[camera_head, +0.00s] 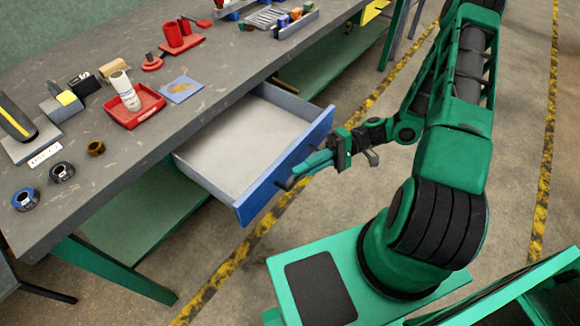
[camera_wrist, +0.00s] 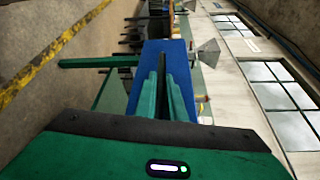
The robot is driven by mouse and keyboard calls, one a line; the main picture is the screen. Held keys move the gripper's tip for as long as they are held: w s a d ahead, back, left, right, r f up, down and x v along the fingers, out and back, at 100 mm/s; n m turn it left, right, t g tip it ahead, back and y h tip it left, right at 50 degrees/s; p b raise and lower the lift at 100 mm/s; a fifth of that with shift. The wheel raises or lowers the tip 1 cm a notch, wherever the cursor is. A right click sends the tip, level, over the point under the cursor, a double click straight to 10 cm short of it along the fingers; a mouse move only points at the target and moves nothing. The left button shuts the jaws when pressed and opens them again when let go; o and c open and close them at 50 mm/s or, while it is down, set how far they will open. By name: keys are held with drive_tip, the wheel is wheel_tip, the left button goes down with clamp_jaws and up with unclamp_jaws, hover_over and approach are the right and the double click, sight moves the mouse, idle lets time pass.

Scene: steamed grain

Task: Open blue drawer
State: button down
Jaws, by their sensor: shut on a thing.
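The blue drawer (camera_head: 257,191) stands pulled out from under the workbench, with its grey inside showing and empty. Its blue front also shows in the wrist view (camera_wrist: 149,58). My gripper (camera_head: 300,174) is at the outer side of the drawer front, shut on the dark drawer handle (camera_head: 284,185). In the wrist view my gripper's two green fingers (camera_wrist: 162,92) lie close together against the blue front. The handle is mostly hidden by the fingers there.
The grey workbench top (camera_head: 215,50) holds a red tray (camera_head: 134,113) with a white cylinder, a blue card (camera_head: 181,89), tape rolls and other small items. A green shelf (camera_head: 140,215) lies below. The floor in front has yellow-black stripes.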

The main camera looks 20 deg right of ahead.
drive_tip(key=shift+d+f, duration=0.1)
drive_tip(key=shift+d, duration=0.05)
drive_tip(key=c, duration=1.8)
unclamp_jaws()
drive_tip(key=shift+s+a, duration=0.1)
drive_tip(key=shift+a, duration=0.1)
drive_tip(key=shift+c, duration=0.2)
drive_tip(key=v, duration=1)
drive_tip(key=shift+w+d, duration=0.2)
drive_tip(key=shift+d, duration=0.15)
